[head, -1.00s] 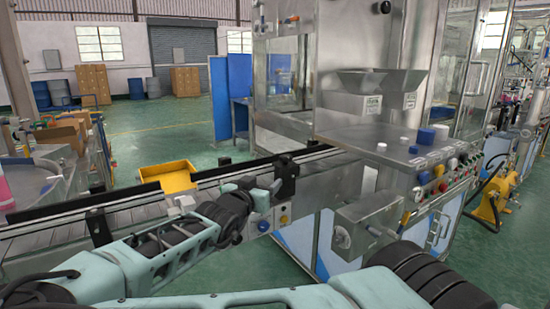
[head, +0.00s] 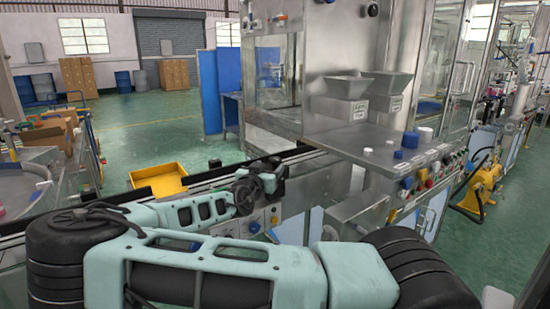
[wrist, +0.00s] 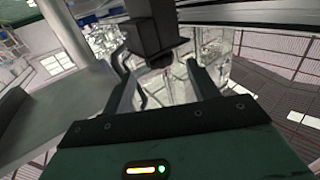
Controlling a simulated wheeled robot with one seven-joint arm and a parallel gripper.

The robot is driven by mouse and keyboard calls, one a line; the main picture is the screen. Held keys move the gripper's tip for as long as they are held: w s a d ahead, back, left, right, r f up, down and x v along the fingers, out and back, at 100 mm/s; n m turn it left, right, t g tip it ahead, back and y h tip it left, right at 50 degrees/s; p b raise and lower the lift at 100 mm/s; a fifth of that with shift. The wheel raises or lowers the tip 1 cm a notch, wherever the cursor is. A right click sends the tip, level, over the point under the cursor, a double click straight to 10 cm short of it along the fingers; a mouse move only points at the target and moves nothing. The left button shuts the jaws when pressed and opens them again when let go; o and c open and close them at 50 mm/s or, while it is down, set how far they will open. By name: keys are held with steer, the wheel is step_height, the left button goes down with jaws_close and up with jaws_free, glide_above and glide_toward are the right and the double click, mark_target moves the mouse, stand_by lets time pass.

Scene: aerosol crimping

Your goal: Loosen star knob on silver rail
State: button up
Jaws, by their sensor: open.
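A black clamp block (wrist: 152,22) hangs at the top of the wrist view. A small dark part (wrist: 160,61) at its lower end may be the star knob; its star shape cannot be made out. My gripper (wrist: 157,72) is open, with one finger on each side below the block and nothing held. Contact cannot be told.
A yellow bin (head: 160,179) is behind the conveyor at left. The steel machine (head: 345,134) stands just right of my gripper, with a panel of coloured buttons and a blue knob (head: 410,140). Open green floor (head: 140,128) lies beyond the conveyor.

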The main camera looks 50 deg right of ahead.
mark_target(273, 163)
steer(key=p+x, duration=0.1)
steer(key=x, duration=0.5)
steer(key=shift+d, duration=0.1)
steer(key=c, duration=1)
